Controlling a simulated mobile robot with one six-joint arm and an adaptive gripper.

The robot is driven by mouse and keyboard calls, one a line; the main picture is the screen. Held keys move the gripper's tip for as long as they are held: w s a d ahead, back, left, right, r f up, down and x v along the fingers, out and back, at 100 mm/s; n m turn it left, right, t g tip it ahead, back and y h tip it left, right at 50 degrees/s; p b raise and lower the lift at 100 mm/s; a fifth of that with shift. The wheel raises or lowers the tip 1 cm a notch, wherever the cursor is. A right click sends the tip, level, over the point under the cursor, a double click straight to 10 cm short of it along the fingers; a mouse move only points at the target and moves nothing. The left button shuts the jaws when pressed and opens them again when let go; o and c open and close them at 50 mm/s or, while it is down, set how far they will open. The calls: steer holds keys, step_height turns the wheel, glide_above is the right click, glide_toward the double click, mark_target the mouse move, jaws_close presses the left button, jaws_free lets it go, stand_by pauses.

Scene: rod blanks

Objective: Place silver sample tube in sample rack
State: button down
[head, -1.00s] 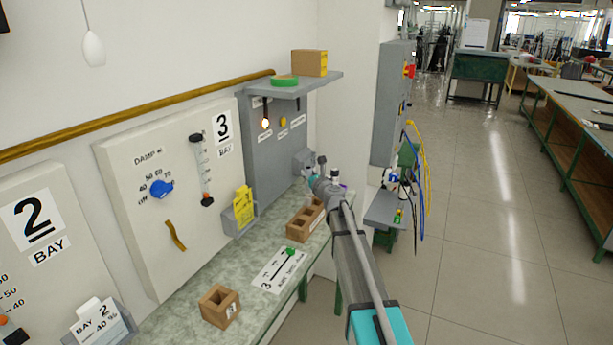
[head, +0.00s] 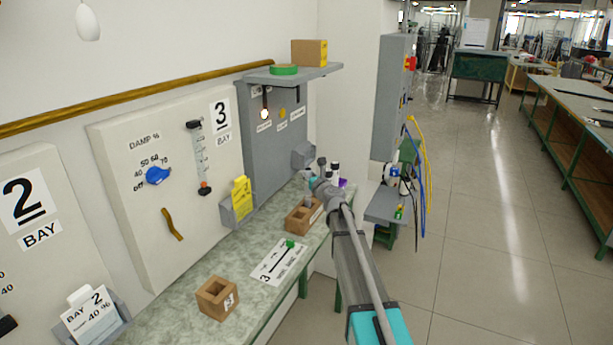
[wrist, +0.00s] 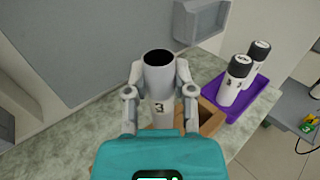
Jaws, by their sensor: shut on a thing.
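My gripper (wrist: 160,95) is shut on a pale silver sample tube (wrist: 159,72), which stands about upright between its fingers with its dark top facing the wrist camera. The tube's lower end is hidden behind my teal gripper body. The brown sample rack (wrist: 212,119) shows just right of and below the tube in the wrist view. In the head view the rack (head: 293,224) sits on the green bench, with my gripper (head: 311,189) over its far end. I cannot tell whether the tube's bottom is inside a slot.
A purple tray (wrist: 240,104) with two black-capped white tubes (wrist: 258,52) is right of the rack. A single-slot brown block (head: 211,302) and a printed card (head: 273,266) lie nearer on the bench (head: 185,300). A grey wall holder (wrist: 203,18) stands behind.

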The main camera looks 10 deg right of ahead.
steer(key=shift+f+b, duration=1.05)
steer(key=shift+f, duration=0.35)
steer(key=shift+f+b, duration=0.6)
steer(key=shift+c, duration=1.9)
jaws_free()
steer(key=shift+s, duration=0.1)
steer(key=shift+s, duration=0.15)
steer(key=v, duration=1.1)
steer(key=shift+s, duration=0.25)
steer(key=shift+d+r, duration=0.1)
